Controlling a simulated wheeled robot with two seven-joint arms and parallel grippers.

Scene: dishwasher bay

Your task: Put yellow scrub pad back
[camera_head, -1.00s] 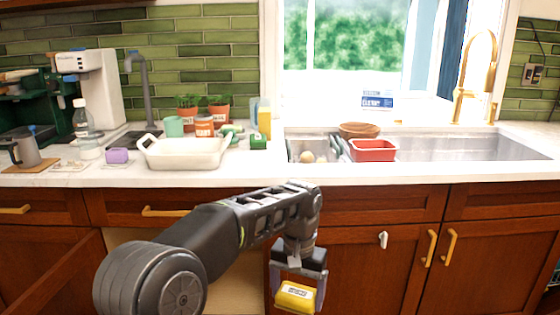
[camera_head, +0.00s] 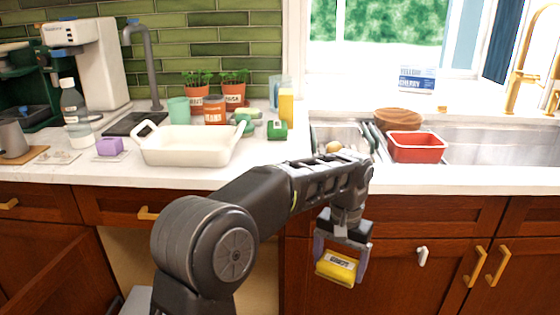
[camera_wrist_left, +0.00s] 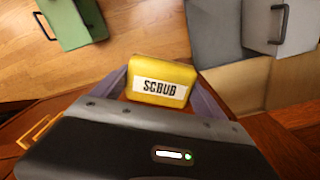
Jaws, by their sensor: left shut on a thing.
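The yellow scrub pad (camera_head: 337,267) has a white label and is held in front of the wooden cabinet doors, below the counter edge. In the left wrist view the pad (camera_wrist_left: 161,82) reads "SCRUB" and sits between the two fingers. My left gripper (camera_head: 340,262) is shut on it, with a finger on each side, pointing down. The wrist view also shows my left gripper (camera_wrist_left: 163,84) closed on the pad. My right gripper is not in view.
An open cabinet (camera_head: 200,262) is left of the gripper. On the counter stand a white baking dish (camera_head: 190,150), a purple block (camera_head: 109,146) and a red tub (camera_head: 416,148) by the sink. In the wrist view, a green container (camera_wrist_left: 72,22) and grey containers (camera_wrist_left: 281,25) are below.

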